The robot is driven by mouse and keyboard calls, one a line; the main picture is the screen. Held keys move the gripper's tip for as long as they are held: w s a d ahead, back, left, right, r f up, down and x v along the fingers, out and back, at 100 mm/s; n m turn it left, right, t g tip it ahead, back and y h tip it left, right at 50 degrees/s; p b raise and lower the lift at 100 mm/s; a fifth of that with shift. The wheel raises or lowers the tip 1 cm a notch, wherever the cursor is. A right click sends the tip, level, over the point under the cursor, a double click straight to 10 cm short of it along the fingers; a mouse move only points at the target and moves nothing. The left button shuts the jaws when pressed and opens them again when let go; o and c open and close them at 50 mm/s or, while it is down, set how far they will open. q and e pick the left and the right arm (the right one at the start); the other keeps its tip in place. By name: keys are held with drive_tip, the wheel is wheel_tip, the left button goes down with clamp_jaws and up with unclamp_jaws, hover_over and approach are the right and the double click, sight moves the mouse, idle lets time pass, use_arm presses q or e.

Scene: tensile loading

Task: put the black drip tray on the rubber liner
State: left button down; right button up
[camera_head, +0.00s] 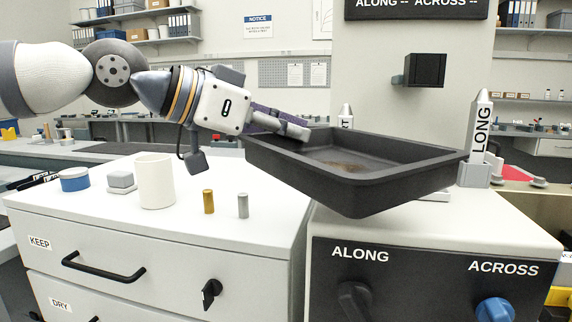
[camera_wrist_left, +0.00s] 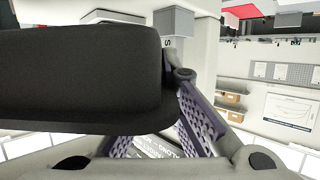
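The black drip tray (camera_head: 350,190) is a wide, shallow, open box with a brownish stain on its floor. In the head view it is held up over the white top of the test machine, with its front corner jutting past the edge. My left gripper (camera_head: 290,127) is shut on its left rim. In the left wrist view the tray (camera_wrist_left: 80,75) fills the left and hides much of one finger; the other purple finger shows beside its edge. I cannot pick out the rubber liner with certainty. My right gripper is not in view.
A white cabinet (camera_head: 245,245) carries a white cup (camera_head: 156,181), a blue-banded tin (camera_head: 74,179), a grey block (camera_head: 121,181), and brass (camera_head: 208,201) and steel (camera_head: 243,205) cylinders. Right of the tray stands a grey upright post (camera_head: 481,130) marked LONG. The cabinet's front top is clear.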

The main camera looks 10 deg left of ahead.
use_arm(q)
drive_tip(key=shift+w+a+f, duration=0.4)
drive_tip(key=shift+a+f, duration=0.1)
drive_tip(key=shift+f, duration=0.25)
drive_tip(key=shift+w+a+f, duration=0.1)
drive_tip(key=shift+f, duration=0.8)
drive_tip(key=shift+w+a+f, duration=0.1)
drive_tip(key=shift+f, duration=0.8)
drive_tip(key=c, duration=1.8)
unclamp_jaws()
drive_tip(key=shift+f, duration=0.15)
